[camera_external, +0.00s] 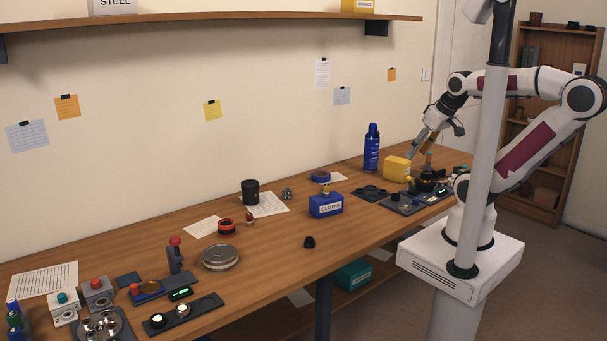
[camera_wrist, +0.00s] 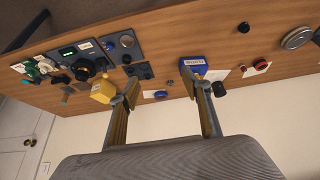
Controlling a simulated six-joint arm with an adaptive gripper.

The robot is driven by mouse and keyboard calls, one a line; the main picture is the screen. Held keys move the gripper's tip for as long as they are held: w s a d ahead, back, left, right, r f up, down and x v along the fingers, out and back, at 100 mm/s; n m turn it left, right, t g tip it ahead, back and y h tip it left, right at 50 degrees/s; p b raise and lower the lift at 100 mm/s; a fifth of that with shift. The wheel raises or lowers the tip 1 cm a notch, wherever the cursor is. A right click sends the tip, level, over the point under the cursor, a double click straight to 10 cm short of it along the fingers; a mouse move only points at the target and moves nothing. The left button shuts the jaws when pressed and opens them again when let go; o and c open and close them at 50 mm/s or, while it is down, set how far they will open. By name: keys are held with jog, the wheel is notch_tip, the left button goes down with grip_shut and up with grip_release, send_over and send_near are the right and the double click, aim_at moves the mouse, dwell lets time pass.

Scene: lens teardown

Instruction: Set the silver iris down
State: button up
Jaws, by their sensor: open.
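My gripper (camera_external: 420,153) is raised above the far right end of the bench, near the yellow box (camera_external: 396,168). In the wrist view my gripper (camera_wrist: 160,82) has its two fingers wide apart, with nothing held between them. In the outside view the arm and post partly cover the parts at that end.
A dark tray (camera_external: 370,193) lies nearby. A round silver dish (camera_external: 220,258) is farther left.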

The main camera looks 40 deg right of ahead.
jog(key=w+a+m+g+y, duration=0.25)
jog(key=w+a+y, duration=0.2)
jog(key=a, duration=1.05)
jog(key=w+a+f+m+g+y, duration=0.1)
jog(key=w+a+m+y, duration=0.3)
jog(key=a, duration=1.2)
jog(key=w+a+m+g+y, duration=0.1)
jog(key=w+a+g+y, duration=0.35)
jog(key=a, duration=1.05)
jog(key=w+a+f+m+t, duration=0.1)
jog(key=a+f+m, duration=0.25)
jog(key=a, duration=0.45)
jog(key=w+a+f+m+t, duration=0.1)
jog(key=a+f+m, duration=0.1)
jog(key=a+f, duration=0.45)
jog(key=m+t, duration=0.1)
jog(key=m, duration=0.5)
send_near(183, 311)
jog(key=shift+w+a+f+y, duration=0.15)
jog(key=shift+w+y, duration=0.15)
jog(key=shift+w, duration=0.85)
jog(key=shift+x, duration=1.25)
jog(key=shift+f, duration=0.1)
